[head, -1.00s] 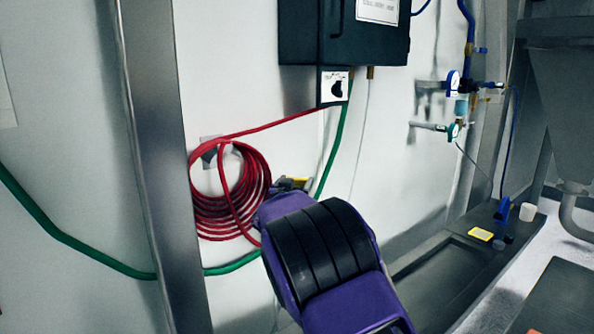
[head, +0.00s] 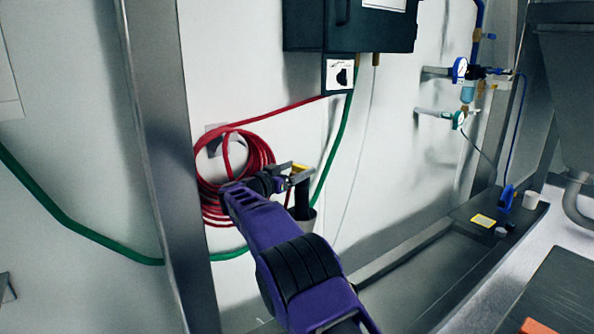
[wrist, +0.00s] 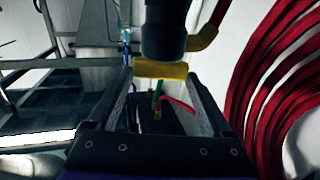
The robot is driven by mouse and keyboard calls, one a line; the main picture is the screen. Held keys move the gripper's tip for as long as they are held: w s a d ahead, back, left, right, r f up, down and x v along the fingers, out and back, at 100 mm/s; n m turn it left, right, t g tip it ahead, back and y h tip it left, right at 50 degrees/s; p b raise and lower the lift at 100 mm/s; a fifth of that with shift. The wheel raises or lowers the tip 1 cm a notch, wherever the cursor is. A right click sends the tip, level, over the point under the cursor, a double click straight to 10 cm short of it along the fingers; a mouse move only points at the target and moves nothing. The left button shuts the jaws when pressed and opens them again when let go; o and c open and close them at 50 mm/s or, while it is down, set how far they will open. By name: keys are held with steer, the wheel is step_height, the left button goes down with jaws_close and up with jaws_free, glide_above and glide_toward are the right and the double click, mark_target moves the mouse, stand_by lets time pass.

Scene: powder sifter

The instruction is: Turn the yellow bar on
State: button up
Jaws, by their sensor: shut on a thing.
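The yellow bar (wrist: 161,70) spans between my gripper's two fingertips in the wrist view, just below a dark round fitting (wrist: 163,30). In the head view a small part of the yellow bar (head: 299,168) shows at the end of my arm, in front of the wall. My gripper (wrist: 160,76) is closed on the bar, one finger at each end of it. In the head view my gripper (head: 290,174) is small and partly hidden by my own wrist. What the bar is joined to is mostly hidden there.
A coiled red hose (head: 208,190) hangs on the wall just left of my gripper, close beside it in the wrist view too. A green hose (head: 335,150) runs behind. A dark control box (head: 350,28) is above. Gauges (head: 459,68) are at right.

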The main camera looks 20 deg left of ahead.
steer(key=shift+r+h, duration=0.1)
steer(key=shift+h, duration=0.2)
stand_by(0.5)
steer(key=o, duration=1.1)
steer(key=shift+o, duration=0.2)
steer(key=b+v, duration=0.1)
steer(key=v, duration=1.6)
steer(key=shift+s, duration=0.2)
steer(key=shift+r, duration=0.1)
steer(key=shift+c, duration=0.2)
